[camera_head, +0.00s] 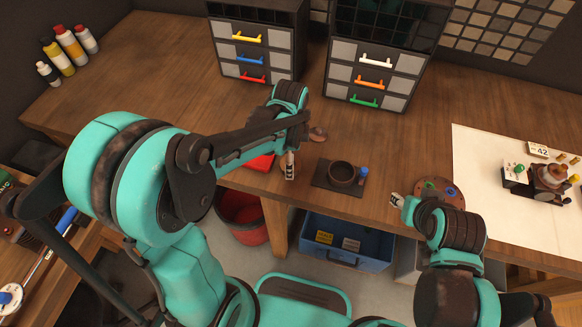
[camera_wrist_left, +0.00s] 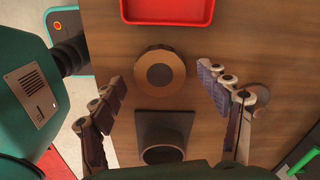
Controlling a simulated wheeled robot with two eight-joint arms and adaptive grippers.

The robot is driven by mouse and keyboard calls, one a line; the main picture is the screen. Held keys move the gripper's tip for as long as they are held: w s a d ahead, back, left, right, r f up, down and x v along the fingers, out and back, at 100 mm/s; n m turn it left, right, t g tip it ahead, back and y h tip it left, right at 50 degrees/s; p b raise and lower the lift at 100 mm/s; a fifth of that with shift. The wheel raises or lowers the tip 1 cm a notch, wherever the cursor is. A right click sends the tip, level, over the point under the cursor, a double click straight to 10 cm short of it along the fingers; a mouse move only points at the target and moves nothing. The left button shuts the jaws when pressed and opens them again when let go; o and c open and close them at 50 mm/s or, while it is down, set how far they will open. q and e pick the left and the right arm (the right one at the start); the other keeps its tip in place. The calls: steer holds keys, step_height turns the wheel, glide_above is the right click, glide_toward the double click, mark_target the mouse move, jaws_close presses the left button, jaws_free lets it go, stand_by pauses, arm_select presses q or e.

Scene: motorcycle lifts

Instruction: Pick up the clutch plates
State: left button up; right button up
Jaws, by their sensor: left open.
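A bronze disc with a grey centre, apparently a clutch plate (camera_wrist_left: 146,72), lies flat on the wooden table in the left wrist view. My left gripper (camera_wrist_left: 160,80) is open above it, with one finger on either side and apart from it. In the head view my left gripper (camera_head: 292,152) covers most of that disc. A thinner brown ring (camera_wrist_left: 262,88) lies behind one finger in the wrist view; it seems to be the brown disc (camera_head: 318,134) in the head view. My right gripper (camera_head: 398,200) is at the table's front edge; its jaws are not clear.
A red tray (camera_head: 262,162) lies left of my left gripper. A black base (camera_head: 322,181) with a dark cup (camera_head: 342,173) stands to the right. A round brown tray (camera_head: 452,197) with coloured pieces is beside my right gripper. Drawer cabinets (camera_head: 368,78) stand behind.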

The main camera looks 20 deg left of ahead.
arm_select(q)
steer(key=shift+f, duration=0.6)
steer(key=c, duration=1.5)
steer(key=shift+r, duration=0.15)
